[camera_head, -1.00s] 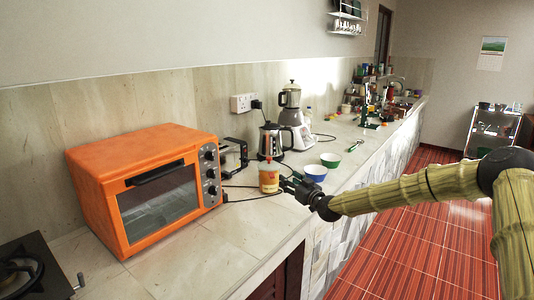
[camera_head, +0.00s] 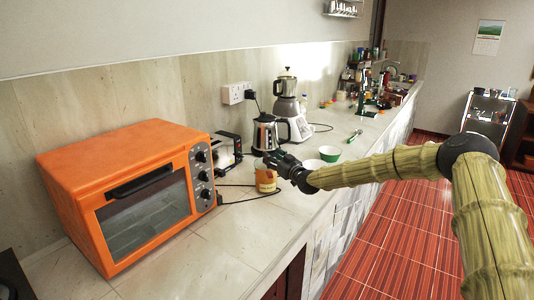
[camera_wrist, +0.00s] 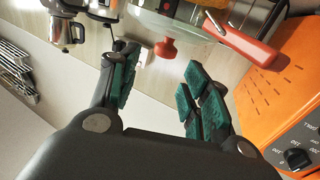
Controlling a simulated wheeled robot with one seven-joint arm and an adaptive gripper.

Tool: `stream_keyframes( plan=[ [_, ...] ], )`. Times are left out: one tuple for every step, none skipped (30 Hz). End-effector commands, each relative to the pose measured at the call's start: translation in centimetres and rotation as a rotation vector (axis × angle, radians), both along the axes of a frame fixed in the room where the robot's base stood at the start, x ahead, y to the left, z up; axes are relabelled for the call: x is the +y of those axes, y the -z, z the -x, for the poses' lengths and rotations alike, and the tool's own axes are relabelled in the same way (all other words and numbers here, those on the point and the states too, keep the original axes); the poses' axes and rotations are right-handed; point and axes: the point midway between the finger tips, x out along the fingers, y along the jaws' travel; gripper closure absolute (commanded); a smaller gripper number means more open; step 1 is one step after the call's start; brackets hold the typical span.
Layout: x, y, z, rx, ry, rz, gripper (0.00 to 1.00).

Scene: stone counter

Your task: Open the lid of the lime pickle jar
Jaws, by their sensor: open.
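The lime pickle jar (camera_head: 266,184), small with a yellow and orange label, stands on the stone counter to the right of the orange oven. My gripper (camera_head: 270,161) hangs over its top and hides the lid in the head view. In the wrist view, a red knob (camera_wrist: 165,48) shows against a pale, see-through round edge; it looks like the lid's knob. My gripper (camera_wrist: 160,64) is open and empty, with green-padded fingers on either side of the line to the knob. I see no clear contact with the lid.
The orange oven (camera_head: 128,185) stands close on the left. Bowls, including a green one (camera_head: 330,153), stand to the right. The counter in front is clear.

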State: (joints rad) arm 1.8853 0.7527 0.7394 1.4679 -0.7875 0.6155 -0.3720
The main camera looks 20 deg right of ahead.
Motion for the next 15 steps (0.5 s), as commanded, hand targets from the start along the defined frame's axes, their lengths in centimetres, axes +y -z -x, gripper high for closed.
stream_keyframes(
  plan=[
    [0.5,0.3,-0.9,0.004,-0.002,0.002,0.53],
    [0.7,0.4,-1.4,0.005,-0.003,0.002,0.53],
    [0.7,0.5,-1.9,0.006,-0.002,0.002,0.53],
    [0.9,0.6,-2.3,0.007,-0.002,0.001,0.53],
    [0.9,0.5,-2.6,0.006,-0.002,0.001,0.53],
    [1.0,0.4,-3.0,0.005,-0.002,0.001,0.53],
    [1.1,0.4,-3.2,0.004,-0.003,0.001,0.53],
    [1.1,0.4,-3.4,0.004,-0.002,0.001,0.53],
    [1.2,0.5,-3.7,0.004,-0.002,0.001,0.53],
    [1.2,0.5,-4.0,0.005,-0.002,0.001,0.53],
    [1.3,0.5,-4.2,0.005,-0.002,0.001,0.53],
    [1.4,0.5,-4.4,0.005,-0.002,0.000,0.53],
    [1.5,0.6,-4.6,0.005,-0.002,0.000,0.53],
    [1.6,0.6,-4.7,0.006,-0.003,0.001,0.53],
    [1.6,0.6,-4.8,0.006,-0.004,0.001,0.53]
  ],
)
